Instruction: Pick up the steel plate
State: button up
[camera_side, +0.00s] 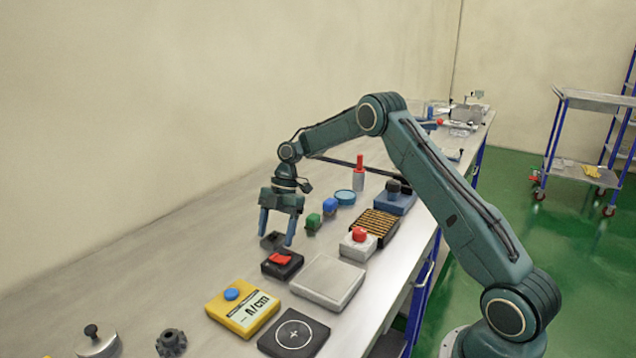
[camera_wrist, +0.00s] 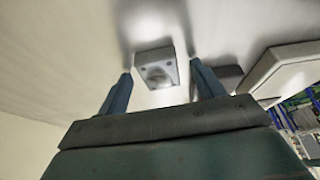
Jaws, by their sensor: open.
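A small square grey metal plate (camera_wrist: 142,56) with holes at its corners and a shiny middle looks like the steel plate. It lies flat on the bench. In the side view it is a small dark grey piece (camera_side: 270,241), partly behind a finger. My gripper (camera_side: 276,239) points down over it, open and empty. In the wrist view the plate lies between the two fingers of my gripper (camera_wrist: 161,70), with a gap on each side. I cannot tell how far above the bench the fingertips are.
A black block with a red switch (camera_side: 282,264) and a larger pale square pad (camera_side: 328,281) are close by in front. Green (camera_side: 313,221) and blue (camera_side: 329,206) pieces stand to the right. A yellow box (camera_side: 242,308) stands nearer. The bench left of my gripper is clear.

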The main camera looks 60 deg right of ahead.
aim_at(276, 235)
jog(key=c, duration=1.3)
jog(key=shift+r, duration=0.15)
jog(key=shift+r, duration=4.85)
